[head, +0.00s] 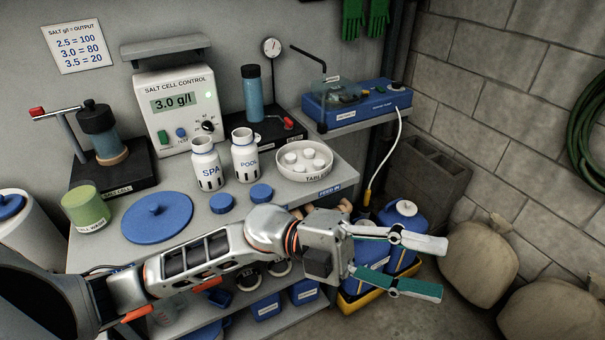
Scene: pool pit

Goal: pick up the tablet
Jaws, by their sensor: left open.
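Several white tablets (305,160) lie in a round white bowl (318,179) marked "TABLETS" on the right part of the grey bench. My left arm comes in from the left across the front of the bench. My left gripper (443,268) is open and empty, with its fingers pointing right. It is to the right of and below the bowl in the picture, beyond the bench edge and in front of blue jugs. My right gripper is not in view.
White bottles marked "SPA" (206,165) and "POOL" (245,158) stand left of the bowl. Blue caps (261,193) and a blue lid (157,217) lie on the bench (345,180).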

